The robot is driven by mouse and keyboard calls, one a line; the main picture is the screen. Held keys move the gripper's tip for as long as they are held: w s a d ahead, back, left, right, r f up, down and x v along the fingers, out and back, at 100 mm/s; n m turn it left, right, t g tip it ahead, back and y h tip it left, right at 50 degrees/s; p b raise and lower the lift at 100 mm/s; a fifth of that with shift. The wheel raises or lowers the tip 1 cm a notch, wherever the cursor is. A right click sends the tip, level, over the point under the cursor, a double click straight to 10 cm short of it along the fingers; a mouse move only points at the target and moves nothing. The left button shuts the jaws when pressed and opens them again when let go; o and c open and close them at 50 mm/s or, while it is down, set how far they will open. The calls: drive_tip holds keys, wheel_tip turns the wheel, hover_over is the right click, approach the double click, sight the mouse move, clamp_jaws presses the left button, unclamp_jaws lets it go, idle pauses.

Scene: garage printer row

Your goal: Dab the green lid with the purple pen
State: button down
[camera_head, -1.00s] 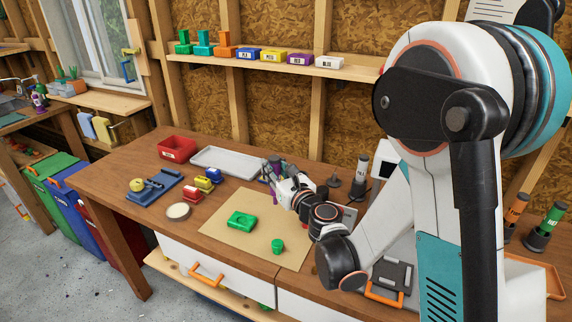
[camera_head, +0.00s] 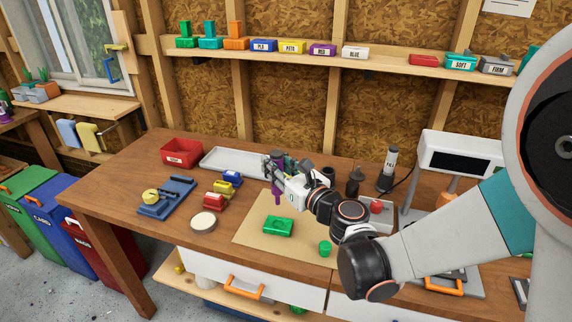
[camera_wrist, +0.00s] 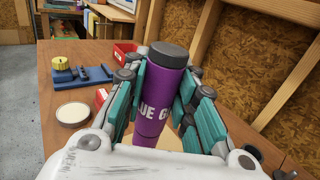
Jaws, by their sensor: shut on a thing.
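A purple pen-like tube with a grey cap and white lettering (camera_wrist: 162,92) stands between my teal-padded fingers in the wrist view. My gripper (camera_head: 281,174) is shut on it and holds it roughly upright; its purple lower end (camera_head: 276,193) shows below the fingers in the head view. A green rectangular piece with a raised middle (camera_head: 278,227), seemingly the green lid, lies on the tan mat (camera_head: 258,243). The gripper and tube are behind it, apart from it. A small green round piece (camera_head: 325,248) stands to its right.
A red bin (camera_head: 181,153), a grey tray (camera_head: 226,161), a blue fixture (camera_head: 168,198), a pale round disc (camera_head: 203,222) and small coloured blocks lie to the left. A dark cylinder (camera_head: 387,170) and a display (camera_head: 460,155) stand to the right.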

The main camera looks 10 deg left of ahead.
sight(281, 193)
idle(0.3)
wheel_tip(281, 193, down, 6)
drive_tip(key=b, duration=0.5)
drive_tip(key=shift+r+b, duration=0.1)
drive_tip(key=shift+b, duration=0.25)
drive_tip(key=shift+f+b, duration=0.9)
drive_tip(key=shift+f, duration=0.2)
idle(2.1)
drive_tip(key=shift+r+p, duration=0.4)
drive_tip(key=shift+r, duration=0.15)
idle(0.5)
drive_tip(key=shift+r+p, duration=1.7)
drive_tip(key=shift+r, duration=0.65)
